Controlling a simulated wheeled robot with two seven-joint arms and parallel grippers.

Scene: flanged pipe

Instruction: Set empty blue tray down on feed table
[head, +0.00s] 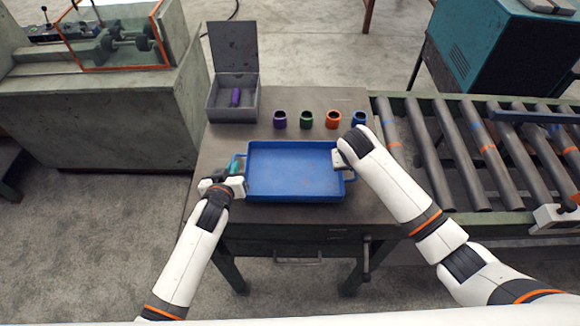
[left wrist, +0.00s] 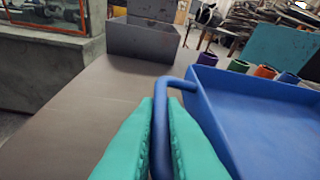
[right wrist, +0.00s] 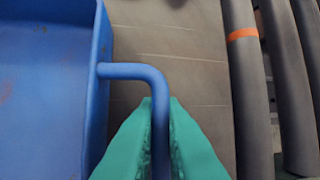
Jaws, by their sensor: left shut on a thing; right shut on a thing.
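The empty blue tray (head: 295,170) is level at the front middle of the feed table (head: 270,222). I cannot tell whether its underside touches the top. My left gripper (head: 238,168) is shut on the tray's left handle, and the handle bar (left wrist: 161,120) runs between the green fingers in the left wrist view. My right gripper (head: 345,160) is at the tray's right end, its fingers hidden by the arm in the head view. In the right wrist view its green fingers (right wrist: 160,135) are shut on the right handle (right wrist: 140,70).
Purple (head: 280,119), green (head: 306,119), orange (head: 333,119) and blue (head: 359,118) rings stand in a row behind the tray. An open grey box (head: 222,112) with a purple part (head: 235,97) is at the back left. A roller conveyor (head: 480,150) adjoins the right side.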

